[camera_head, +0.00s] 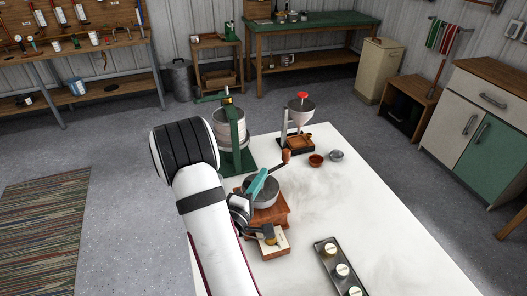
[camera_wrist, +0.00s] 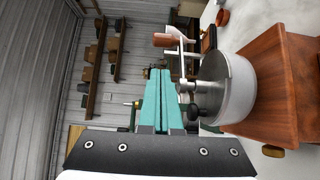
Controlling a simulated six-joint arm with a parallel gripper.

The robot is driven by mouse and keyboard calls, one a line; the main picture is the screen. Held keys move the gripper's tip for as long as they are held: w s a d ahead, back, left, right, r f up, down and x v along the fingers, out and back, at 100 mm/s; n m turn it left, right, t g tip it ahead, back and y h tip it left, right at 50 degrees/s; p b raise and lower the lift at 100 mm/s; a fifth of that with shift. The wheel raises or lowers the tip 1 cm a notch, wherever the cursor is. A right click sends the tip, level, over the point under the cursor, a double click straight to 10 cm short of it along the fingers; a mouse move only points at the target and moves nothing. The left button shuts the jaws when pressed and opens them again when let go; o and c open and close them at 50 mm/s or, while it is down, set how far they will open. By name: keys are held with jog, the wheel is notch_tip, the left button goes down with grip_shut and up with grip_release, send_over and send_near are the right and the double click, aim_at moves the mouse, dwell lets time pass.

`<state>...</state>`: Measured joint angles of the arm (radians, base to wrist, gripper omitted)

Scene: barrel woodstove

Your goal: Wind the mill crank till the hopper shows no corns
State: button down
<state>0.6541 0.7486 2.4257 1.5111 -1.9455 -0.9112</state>
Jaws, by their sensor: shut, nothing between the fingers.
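The mill is a wooden box (camera_head: 283,213) with a round grey metal hopper (camera_head: 266,194) on top; in the wrist view the box (camera_wrist: 280,85) and hopper (camera_wrist: 238,88) lie sideways at the right. Its crank has a pale arm (camera_wrist: 186,52) and a brown wooden knob (camera_head: 286,155), which also shows in the wrist view (camera_wrist: 164,40). My gripper (camera_head: 263,175) has teal fingers, shut and empty, beside the hopper and apart from the knob. It also shows in the wrist view (camera_wrist: 158,72). My fingers hide part of the hopper, and I cannot see inside it.
A brown bowl (camera_head: 316,160) and a metal cup (camera_head: 337,155) are nearby. A dark tray of round pieces (camera_head: 330,250) lies in front. The white table's right side (camera_head: 385,190) is clear.

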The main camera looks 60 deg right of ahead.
aim_at(279, 167)
jog(key=d, duration=0.9)
jog(key=shift+w+d, duration=0.2)
jog(key=shift+s+a+r+m+g, duration=0.1)
jog(key=shift+s+m+g, duration=0.1)
jog(key=shift+m+g, duration=0.3)
jog(key=shift+s+a+m+g, duration=0.15)
jog(key=shift+m+g, duration=0.15)
jog(key=shift+g, duration=0.3)
jog(key=shift+s+m+g, duration=0.4)
jog(key=shift+m+g, duration=0.4)
jog(key=shift+g, duration=0.4)
jog(key=s+a+m+g+y, duration=0.3)
jog(key=a+m+g, duration=0.1)
jog(key=a+g, duration=0.2)
jog(key=shift+s+m+g+y, duration=0.25)
jog(key=shift+m+g+y, duration=0.05)
jog(key=shift+m+g, duration=0.1)
jog(key=shift+w, duration=0.1)
